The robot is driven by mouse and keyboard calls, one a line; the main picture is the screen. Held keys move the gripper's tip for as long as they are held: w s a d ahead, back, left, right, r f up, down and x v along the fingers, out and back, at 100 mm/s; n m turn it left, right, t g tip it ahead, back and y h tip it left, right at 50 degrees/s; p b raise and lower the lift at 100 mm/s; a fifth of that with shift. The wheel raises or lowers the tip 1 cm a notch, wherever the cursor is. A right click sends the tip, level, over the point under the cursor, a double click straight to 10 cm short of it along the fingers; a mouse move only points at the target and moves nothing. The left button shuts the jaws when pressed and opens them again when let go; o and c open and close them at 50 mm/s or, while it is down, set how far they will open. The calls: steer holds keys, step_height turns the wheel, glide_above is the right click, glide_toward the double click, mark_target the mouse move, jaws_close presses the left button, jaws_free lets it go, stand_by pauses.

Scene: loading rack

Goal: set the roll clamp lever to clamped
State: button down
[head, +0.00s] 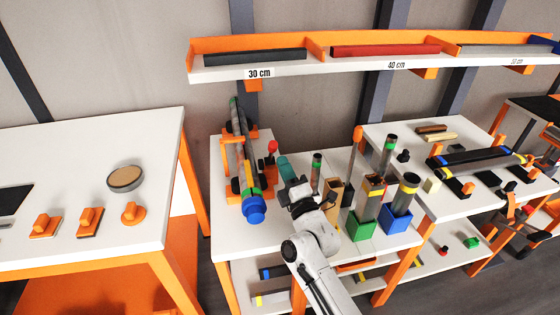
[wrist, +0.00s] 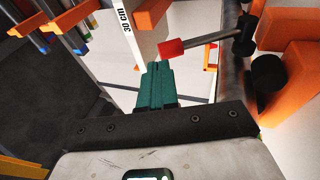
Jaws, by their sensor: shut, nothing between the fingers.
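The roll clamp lever shows in the wrist view as a red knob (wrist: 172,48) on a thin grey rod, which runs right to a black pivot beside orange blocks. In the head view its red knob (head: 272,146) stands at the right side of the orange cradle (head: 228,142). A long roll with a blue end (head: 254,210) lies in that cradle. My gripper (head: 284,164) is just right of the roll and nearer than the knob. Its teal fingers (wrist: 157,78) are shut and empty, with their tips apart from the knob in the wrist view.
Upright tubes stand in a green bin (head: 361,226) and a blue bin (head: 397,218) right of my gripper. A shelf with an orange back (head: 256,42) runs above the table. A separate white table (head: 80,160) stands at the left.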

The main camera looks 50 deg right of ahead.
mark_target(276, 148)
steer(key=shift+b+x, duration=0.55)
steer(key=shift+x, duration=1)
